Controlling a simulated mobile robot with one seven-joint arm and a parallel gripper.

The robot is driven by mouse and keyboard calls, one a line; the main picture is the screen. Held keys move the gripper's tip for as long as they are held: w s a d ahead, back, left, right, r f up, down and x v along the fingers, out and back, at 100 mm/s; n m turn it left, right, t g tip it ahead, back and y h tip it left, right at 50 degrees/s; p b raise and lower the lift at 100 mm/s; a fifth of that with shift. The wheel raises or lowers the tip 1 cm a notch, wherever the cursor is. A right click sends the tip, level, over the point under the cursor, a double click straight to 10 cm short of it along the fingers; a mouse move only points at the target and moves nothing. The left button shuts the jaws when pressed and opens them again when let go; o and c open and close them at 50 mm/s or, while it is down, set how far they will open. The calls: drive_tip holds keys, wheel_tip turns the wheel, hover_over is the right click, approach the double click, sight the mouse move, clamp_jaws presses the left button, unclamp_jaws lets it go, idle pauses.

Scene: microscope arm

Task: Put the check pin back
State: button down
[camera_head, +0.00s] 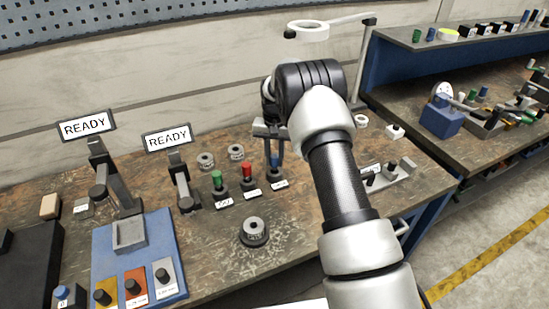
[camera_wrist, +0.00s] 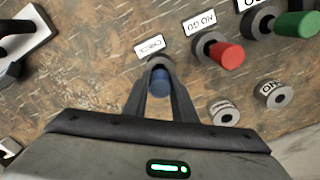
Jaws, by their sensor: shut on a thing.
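My gripper (camera_head: 270,148) is shut on the blue check pin (camera_wrist: 160,80), which stands between the fingertips in the wrist view. The pin also shows as a small blue bit below the fingers in the head view (camera_head: 275,162). The dark check holder (camera_head: 277,175) with its white label lies right under the pin. In the wrist view its grey rim (camera_wrist: 158,62) shows just behind the pin, by the CHECK label (camera_wrist: 149,45). I cannot tell whether the pin's lower end is in the holder or just above it.
The red pin (camera_head: 247,170) and green pin (camera_head: 216,178) stand in holders left of the check holder. Grey rings (camera_head: 236,152) lie behind them, and another ring gauge (camera_head: 254,230) stands in front. Two READY displays (camera_head: 86,125) and a blue fixture (camera_head: 110,240) are at the left.

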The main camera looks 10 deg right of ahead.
drive_tip(key=c, duration=1.5)
unclamp_jaws()
drive_tip(key=shift+o, duration=0.2)
